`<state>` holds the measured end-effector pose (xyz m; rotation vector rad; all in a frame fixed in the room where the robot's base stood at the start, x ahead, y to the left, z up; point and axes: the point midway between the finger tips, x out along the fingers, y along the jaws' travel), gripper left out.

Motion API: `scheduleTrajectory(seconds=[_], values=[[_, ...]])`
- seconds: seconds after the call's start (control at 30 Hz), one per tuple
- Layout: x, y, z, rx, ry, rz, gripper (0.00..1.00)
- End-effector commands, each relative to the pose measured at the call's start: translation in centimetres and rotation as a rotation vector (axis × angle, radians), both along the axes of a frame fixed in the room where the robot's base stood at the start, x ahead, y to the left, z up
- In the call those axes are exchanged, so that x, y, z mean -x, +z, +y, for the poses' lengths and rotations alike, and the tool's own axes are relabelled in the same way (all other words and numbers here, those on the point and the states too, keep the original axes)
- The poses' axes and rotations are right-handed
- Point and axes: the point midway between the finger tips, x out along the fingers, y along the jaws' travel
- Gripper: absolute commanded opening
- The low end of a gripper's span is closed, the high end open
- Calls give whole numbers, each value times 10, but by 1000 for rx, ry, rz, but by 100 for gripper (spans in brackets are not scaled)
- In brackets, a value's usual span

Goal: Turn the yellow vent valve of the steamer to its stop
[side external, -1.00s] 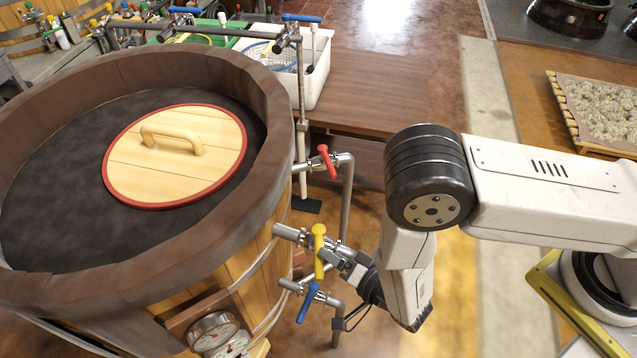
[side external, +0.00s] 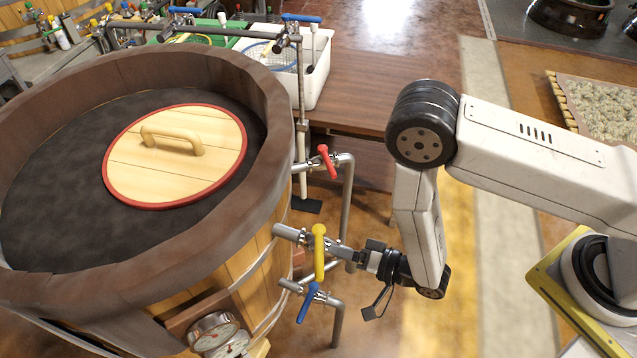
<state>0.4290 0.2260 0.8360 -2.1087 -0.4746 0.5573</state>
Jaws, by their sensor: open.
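The yellow vent valve handle (side external: 319,252) sits on a metal pipe stub at the side of the wooden steamer (side external: 255,268). Its lever hangs roughly straight down in the picture, across the stub. My gripper (side external: 357,256) is open, just right of the yellow handle, and appears apart from it. The fingertips are small and partly merge with the pipework behind, so their exact gap to the valve is hard to tell.
A blue-handled valve (side external: 307,303) sits close below the yellow one, and a red-handled valve (side external: 326,161) above it. A vertical pipe (side external: 347,200) stands behind my gripper. Pressure gauges (side external: 213,331) are at lower left.

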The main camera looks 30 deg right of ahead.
Motion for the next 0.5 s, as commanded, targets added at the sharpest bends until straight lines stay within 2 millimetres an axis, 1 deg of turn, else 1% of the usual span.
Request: scheduleTrajectory(seconds=[0.5], values=[[-4, 0, -11, -1, 138, 1, 66]])
